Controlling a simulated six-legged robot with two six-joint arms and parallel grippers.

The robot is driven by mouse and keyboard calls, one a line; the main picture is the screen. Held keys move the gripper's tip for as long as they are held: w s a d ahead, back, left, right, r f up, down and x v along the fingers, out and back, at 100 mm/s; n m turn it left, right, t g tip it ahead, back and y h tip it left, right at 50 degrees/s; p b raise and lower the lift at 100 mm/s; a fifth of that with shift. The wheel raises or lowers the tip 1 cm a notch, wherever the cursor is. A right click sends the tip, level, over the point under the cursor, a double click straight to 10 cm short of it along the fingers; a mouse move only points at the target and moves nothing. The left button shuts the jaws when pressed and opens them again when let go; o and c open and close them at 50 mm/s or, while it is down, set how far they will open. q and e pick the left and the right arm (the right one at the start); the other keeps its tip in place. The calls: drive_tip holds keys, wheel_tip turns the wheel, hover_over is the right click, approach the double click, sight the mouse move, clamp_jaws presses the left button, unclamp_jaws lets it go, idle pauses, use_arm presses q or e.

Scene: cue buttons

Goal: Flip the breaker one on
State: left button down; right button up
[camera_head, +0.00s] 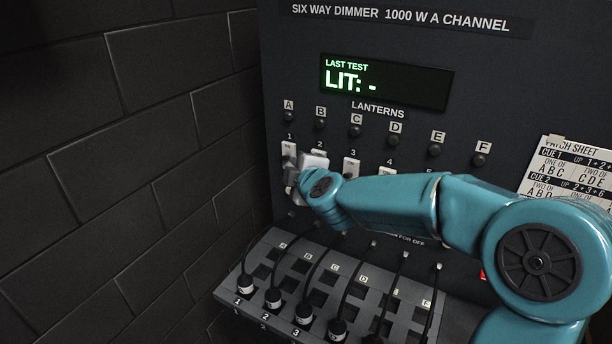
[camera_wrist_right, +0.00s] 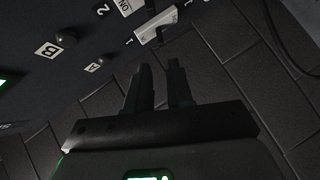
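Breaker one (camera_head: 289,150) is the white switch under the number 1 at the left end of the breaker row, below lantern A. In the head view my right gripper (camera_head: 290,178) is at its lower part and hides some of it. In the right wrist view a white breaker (camera_wrist_right: 150,32) by the number 1 lies just beyond the fingertips of my right gripper (camera_wrist_right: 159,66). A narrow gap shows between the fingers, with nothing held. I cannot tell whether the fingers touch the breaker, or which way it is set. My left gripper is not in view.
Breaker two (camera_head: 320,152) and breaker three (camera_head: 351,166) stand close to the right. The display (camera_head: 385,82) reads "LIT: -". A patch bay (camera_head: 228,288) with several corded plugs juts out below. A brick wall (camera_head: 150,130) stands at the left. A patch sheet (camera_head: 570,170) hangs at right.

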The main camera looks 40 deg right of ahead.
drive_tip(key=v, duration=0.7)
idle(0.3)
drive_tip(key=shift+s, duration=0.1)
